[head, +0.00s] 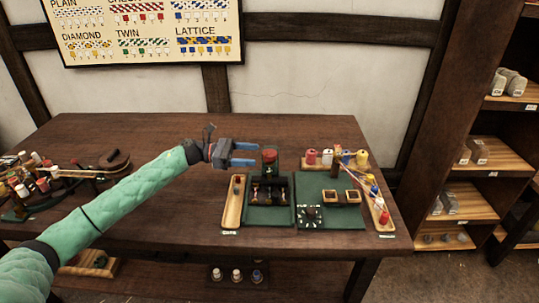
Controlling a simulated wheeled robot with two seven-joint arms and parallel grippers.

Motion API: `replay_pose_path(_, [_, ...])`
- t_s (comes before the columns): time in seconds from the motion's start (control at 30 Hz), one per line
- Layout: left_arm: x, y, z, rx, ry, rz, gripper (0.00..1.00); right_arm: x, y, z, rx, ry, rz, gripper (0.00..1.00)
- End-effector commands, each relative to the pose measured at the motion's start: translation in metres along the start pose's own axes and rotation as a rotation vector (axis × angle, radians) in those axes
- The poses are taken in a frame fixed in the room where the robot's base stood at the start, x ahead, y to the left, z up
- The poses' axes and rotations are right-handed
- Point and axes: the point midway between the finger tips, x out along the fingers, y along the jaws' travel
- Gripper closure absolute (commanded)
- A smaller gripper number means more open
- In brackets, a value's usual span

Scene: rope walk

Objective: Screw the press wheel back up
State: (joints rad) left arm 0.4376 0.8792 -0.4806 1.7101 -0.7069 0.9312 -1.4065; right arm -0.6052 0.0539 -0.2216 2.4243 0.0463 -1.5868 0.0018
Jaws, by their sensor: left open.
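A small dark press (271,190) stands on a green mat on the wooden table. A red round piece at its top, which looks like the press wheel (269,155), sits above the dark frame. My left gripper (256,154) comes in from the left with its two blue fingers open and pointing right, at the left side of the red wheel. I cannot tell whether the fingers touch it. The press's screw is too small and dark to make out. My right gripper is not in view.
A narrow wooden tray (231,212) lies left of the press. Right of it are a green board (318,217) with small fittings and a rack with coloured spools (328,157). A spool cluster and a round wooden device (113,161) stand at the left. The table's front middle is clear.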

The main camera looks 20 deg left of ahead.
Motion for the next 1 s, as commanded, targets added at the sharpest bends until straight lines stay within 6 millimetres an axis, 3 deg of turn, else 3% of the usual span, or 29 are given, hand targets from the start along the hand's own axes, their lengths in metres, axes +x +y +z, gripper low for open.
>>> replay_pose_path(0.27, [0.041, 0.000, 0.004, -0.002, -0.002, 0.000, 0.34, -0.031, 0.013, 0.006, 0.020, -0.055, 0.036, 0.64])
replay_pose_path(0.4, [0.057, 0.000, 0.003, -0.002, -0.001, 0.001, 0.34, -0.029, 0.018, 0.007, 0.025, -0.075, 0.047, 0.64])
replay_pose_path(0.6, [0.068, 0.000, 0.001, -0.003, -0.001, 0.001, 0.34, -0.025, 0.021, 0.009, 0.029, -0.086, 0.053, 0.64])
replay_pose_path(0.87, [0.069, 0.000, 0.000, -0.003, 0.000, 0.002, 0.34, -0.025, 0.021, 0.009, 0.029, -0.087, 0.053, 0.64])
replay_pose_path(1.0, [0.068, 0.000, 0.000, -0.003, 0.000, 0.002, 0.62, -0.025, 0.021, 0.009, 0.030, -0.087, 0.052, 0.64])
